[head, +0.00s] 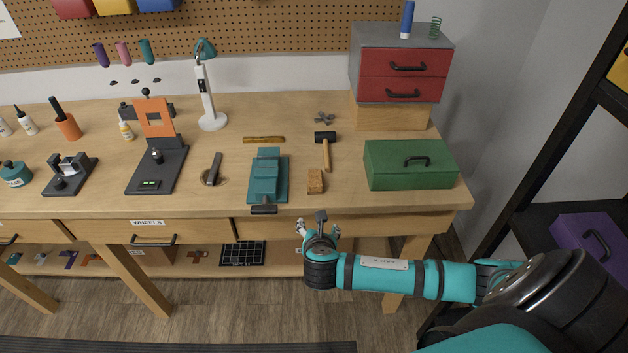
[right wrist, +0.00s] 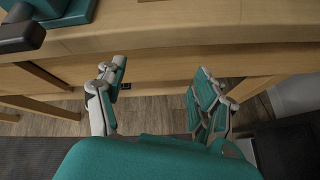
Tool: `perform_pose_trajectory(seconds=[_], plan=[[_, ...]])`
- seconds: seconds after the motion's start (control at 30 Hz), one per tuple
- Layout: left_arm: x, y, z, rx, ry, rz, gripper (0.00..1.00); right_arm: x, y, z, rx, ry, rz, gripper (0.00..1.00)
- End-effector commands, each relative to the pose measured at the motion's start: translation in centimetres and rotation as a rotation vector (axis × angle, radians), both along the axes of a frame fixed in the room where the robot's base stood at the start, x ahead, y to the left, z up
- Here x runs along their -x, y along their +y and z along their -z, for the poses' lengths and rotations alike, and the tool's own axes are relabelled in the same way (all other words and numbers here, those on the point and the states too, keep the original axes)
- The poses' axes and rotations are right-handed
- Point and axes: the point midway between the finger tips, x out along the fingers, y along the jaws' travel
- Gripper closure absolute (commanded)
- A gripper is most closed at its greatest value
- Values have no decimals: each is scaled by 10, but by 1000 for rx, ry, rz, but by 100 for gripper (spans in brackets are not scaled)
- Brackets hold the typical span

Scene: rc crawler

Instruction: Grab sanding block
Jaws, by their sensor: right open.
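The sanding block appears to be the small brown cork-like block (head: 315,182), standing near the front edge of the workbench between the teal vise and the green toolbox. My right gripper (head: 319,229) is in front of the bench edge, below the block in the head view and apart from it. In the right wrist view my right gripper (right wrist: 160,76) is open and empty, its two teal-padded fingers spread before the wooden bench front. The block does not show in the right wrist view. My left gripper is not in view.
A teal vise (head: 266,178) stands left of the block, its handle overhanging the bench edge. A hammer (head: 325,148) lies just behind the block. The green toolbox (head: 398,173) is to the right. The bench edge (head: 350,208) lies between gripper and block.

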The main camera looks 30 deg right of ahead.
Motion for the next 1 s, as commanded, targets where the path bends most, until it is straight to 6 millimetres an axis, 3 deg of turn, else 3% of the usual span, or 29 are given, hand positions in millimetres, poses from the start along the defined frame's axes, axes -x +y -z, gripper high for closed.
perform_pose_trajectory(seconds=[0.03,0.1,0.2,0.3,0.47,0.8,1.0], plan=[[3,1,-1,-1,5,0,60,1,2,-36,100,-12,-59,31],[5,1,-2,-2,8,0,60,7,4,-71,220,-14,-114,31],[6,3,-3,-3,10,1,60,16,4,-102,327,-10,-156,31],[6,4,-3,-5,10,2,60,18,2,-115,377,-7,-169,31],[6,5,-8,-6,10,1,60,1,-9,-109,387,-4,-169,31],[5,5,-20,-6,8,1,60,-57,-43,-80,381,-5,-169,31],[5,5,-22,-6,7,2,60,-74,-53,-70,380,-6,-170,31]])
